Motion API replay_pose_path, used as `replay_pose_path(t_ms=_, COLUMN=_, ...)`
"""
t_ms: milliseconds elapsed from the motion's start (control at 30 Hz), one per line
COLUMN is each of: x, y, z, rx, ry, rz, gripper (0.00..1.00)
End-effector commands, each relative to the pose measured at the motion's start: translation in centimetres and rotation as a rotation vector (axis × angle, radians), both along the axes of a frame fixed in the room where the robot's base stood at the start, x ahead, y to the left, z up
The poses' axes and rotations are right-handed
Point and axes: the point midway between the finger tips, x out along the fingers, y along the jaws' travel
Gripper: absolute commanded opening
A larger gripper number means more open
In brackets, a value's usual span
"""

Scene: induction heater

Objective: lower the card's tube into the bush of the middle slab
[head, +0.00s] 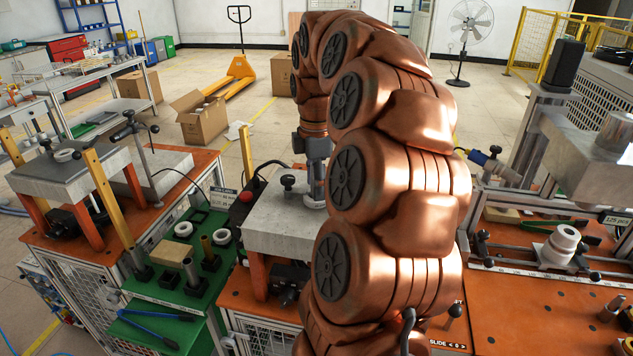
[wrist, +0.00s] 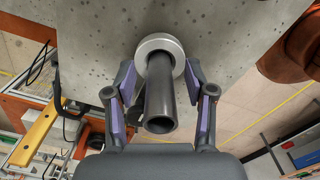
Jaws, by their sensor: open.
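The middle slab (head: 275,228) is a grey speckled block on orange legs; its surface also fills the upper wrist view (wrist: 225,25). The bush, a pale round ring (wrist: 160,43), sits on it. A dark hollow tube (wrist: 159,100) stands in line with the bush, its near end open towards the wrist camera. Its far end meets the ring's hole; how deep it sits I cannot tell. My gripper (wrist: 161,80) is open, one finger on each side of the tube, with gaps visible. A small card (head: 222,196) stands beside the green tray; its print is unreadable.
The green tray (head: 165,292) at left holds a wooden block (head: 168,253), pale rings, short tubes and blue-handled pliers. Another slab (head: 75,165) stands at left. A red button (head: 245,196) is by the middle slab. My arm hides much of the centre.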

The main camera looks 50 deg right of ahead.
Motion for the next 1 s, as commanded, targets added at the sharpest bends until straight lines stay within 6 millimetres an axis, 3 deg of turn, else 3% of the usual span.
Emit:
replay_pose_path(t_ms=367, x=0.1, y=0.0, z=0.7, rx=-0.002, ry=-0.002, rz=0.001, gripper=0.54)
replay_pose_path(t_ms=1000, x=0.1, y=0.0, z=7.1, rx=-0.001, ry=-0.001, rz=0.001, gripper=0.54)
